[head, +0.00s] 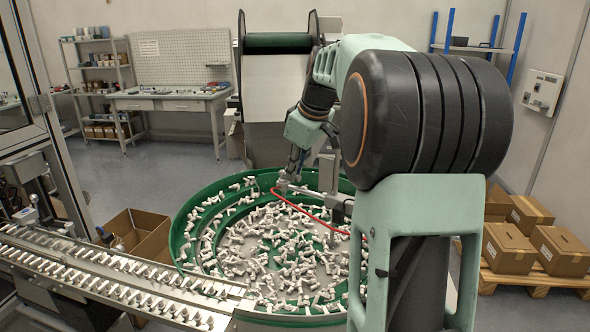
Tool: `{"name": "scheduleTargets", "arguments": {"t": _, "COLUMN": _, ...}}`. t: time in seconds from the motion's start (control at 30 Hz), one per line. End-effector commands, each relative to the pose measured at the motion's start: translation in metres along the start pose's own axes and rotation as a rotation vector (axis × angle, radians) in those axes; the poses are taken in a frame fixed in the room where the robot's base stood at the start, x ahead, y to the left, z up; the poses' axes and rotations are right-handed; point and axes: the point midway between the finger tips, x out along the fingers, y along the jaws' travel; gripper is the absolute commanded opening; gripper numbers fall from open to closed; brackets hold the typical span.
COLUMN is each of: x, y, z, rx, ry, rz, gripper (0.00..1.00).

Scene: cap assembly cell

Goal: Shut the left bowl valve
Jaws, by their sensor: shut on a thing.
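The green feeder bowl (181,222) stands in the middle of the head view. It holds many small white parts. The left bowl valve (281,187) is a small grey fitting over the back of the bowl, beside the end of a red hose. My arm reaches over the bowl from the right. My gripper (291,177) points down at this valve and is shut on it. The jaws are small in the picture, and the valve's handle and its angle cannot be made out.
A hopper (278,95) stands behind the bowl. A linear track (120,278) with parts lies at front left, an open cardboard box (150,232) beside it. Boxes (508,248) sit on a pallet at right.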

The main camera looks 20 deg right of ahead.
Motion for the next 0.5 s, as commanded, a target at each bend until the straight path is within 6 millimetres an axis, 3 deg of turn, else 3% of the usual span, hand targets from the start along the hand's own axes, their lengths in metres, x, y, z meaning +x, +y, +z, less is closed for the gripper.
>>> {"name": "scheduleTargets", "arguments": {"t": 0.5, "x": -0.001, "y": -0.016, "z": -0.007, "rx": 0.336, "ry": -0.074, "rz": 0.142, "gripper": 0.0}}
